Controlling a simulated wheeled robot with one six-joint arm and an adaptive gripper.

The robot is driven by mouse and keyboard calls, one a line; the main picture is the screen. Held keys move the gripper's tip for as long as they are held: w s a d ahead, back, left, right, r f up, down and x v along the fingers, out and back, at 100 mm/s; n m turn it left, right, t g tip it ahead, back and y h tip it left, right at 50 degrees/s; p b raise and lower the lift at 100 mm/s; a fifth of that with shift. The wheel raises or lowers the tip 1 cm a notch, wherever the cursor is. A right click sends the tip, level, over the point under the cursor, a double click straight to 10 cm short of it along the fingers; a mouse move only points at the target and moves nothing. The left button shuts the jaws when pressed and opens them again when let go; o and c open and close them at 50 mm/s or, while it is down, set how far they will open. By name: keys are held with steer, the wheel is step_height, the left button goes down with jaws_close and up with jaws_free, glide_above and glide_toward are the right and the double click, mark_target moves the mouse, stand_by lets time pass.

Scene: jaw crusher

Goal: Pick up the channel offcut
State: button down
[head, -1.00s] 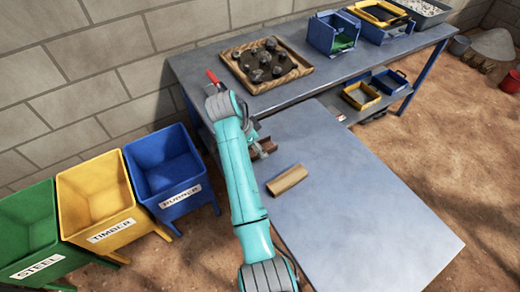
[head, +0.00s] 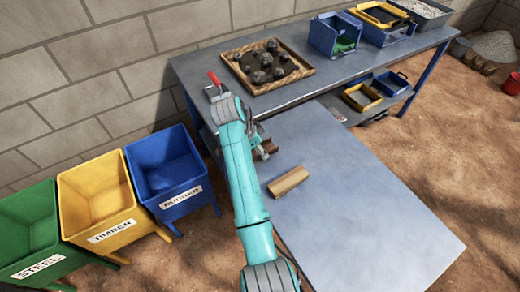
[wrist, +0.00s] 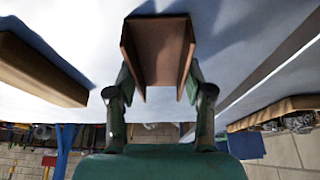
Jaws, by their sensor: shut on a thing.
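The channel offcut is a rust-brown, U-shaped piece (wrist: 158,55). In the wrist view it sits between the two fingers of my gripper (wrist: 158,84), which press on its outer side walls. Only a small brown part of the offcut (head: 274,148) shows there, the rest hidden by my arm and gripper. I cannot tell whether the offcut touches the tabletop.
A tan wooden block (head: 288,181) lies close by on the lower grey table (head: 350,200); it also shows in the wrist view (wrist: 40,72). The higher bench (head: 300,85) holds a tray of rocks (head: 230,58). Green, yellow (head: 97,200) and blue bins stand left. The table's right is clear.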

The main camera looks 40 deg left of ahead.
step_height(320, 180, up, 10)
stand_by(0.5)
